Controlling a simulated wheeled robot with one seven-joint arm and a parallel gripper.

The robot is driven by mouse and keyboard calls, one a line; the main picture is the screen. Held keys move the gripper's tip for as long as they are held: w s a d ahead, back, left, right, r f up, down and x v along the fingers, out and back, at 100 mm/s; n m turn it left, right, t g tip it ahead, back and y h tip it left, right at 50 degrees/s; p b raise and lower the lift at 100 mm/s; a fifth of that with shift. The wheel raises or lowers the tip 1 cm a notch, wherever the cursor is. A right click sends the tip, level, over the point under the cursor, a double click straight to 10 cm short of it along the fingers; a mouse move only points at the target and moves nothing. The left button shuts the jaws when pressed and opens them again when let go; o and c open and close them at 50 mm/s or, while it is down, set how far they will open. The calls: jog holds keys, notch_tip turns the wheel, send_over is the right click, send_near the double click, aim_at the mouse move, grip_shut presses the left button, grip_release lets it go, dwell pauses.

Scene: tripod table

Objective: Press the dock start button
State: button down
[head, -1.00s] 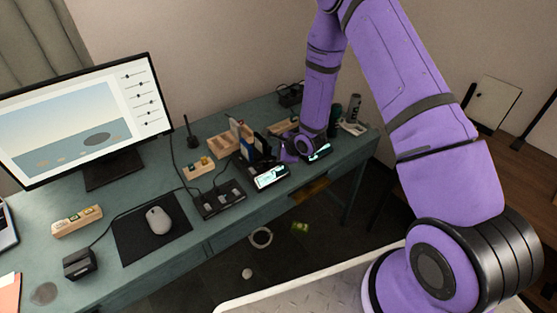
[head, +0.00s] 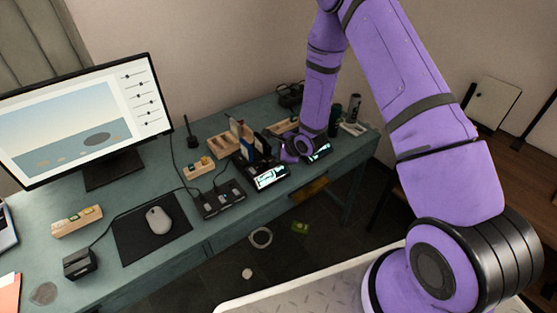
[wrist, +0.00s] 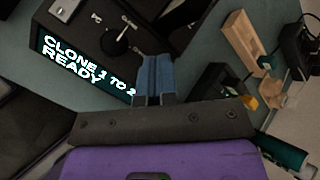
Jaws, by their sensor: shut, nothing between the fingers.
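The black dock (wrist: 75,28) fills the upper left of the wrist view. Its lit screen (wrist: 88,65) reads "CLONE 1 TO 2 READY". A "PC" marking and a small dark round control (wrist: 115,46) with pale lines sit on its top. I cannot tell which part is the start button; it may be hidden by my fingers. My gripper (wrist: 156,62) is shut and empty, its blue-grey fingertips over the dock's edge beside the screen. Contact cannot be made out. In the head view my gripper (head: 297,158) is beside a lit screen (head: 319,152), largely hidden by my wrist.
Another lit device (head: 271,177) and upright drives (head: 248,150) stand just left of my gripper. A black hub (head: 220,200) and wooden trays are farther left. Bottles (head: 335,120) stand to the right. The desk's front edge is close.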

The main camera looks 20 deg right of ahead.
jog(key=shift+f, duration=0.7)
dwell(0.6)
jog(key=shift+r, duration=0.75)
jog(key=shift+r, duration=2.55)
